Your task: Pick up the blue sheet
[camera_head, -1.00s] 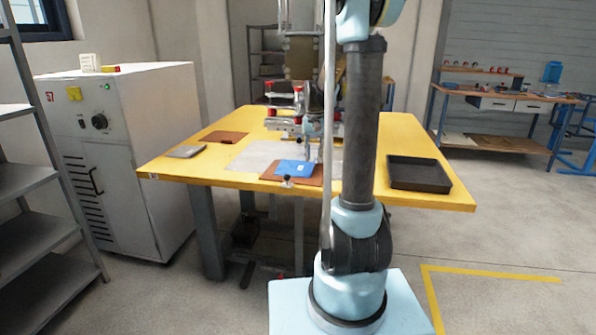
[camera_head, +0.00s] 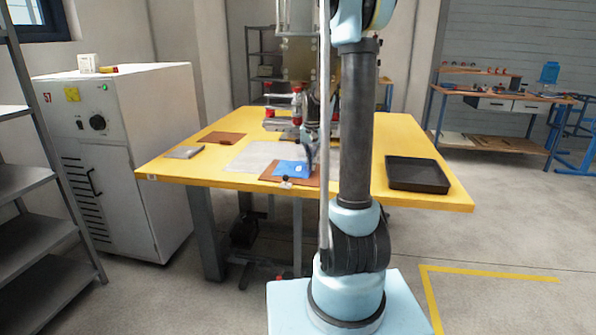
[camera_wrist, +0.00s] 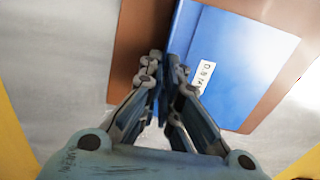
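The blue sheet (camera_head: 289,168) lies over a brown board (camera_head: 268,177) near the front edge of the yellow table. In the wrist view the blue sheet (camera_wrist: 235,62) fills the upper right and bears a white label with dark letters. My gripper (camera_wrist: 164,62) is at the sheet's left edge in that view. Its two fingertips are almost together, with the sheet's edge between them. In the head view my gripper (camera_head: 309,155) is at the sheet's right side, partly hidden by my arm. Whether the sheet is lifted off the board is hard to tell.
The yellow table (camera_head: 400,137) carries a black tray (camera_head: 418,187) at right. A pale plate (camera_head: 247,158) lies beside the brown board. A welding fixture (camera_head: 280,125) stands behind. A white cabinet (camera_head: 150,110) is at left.

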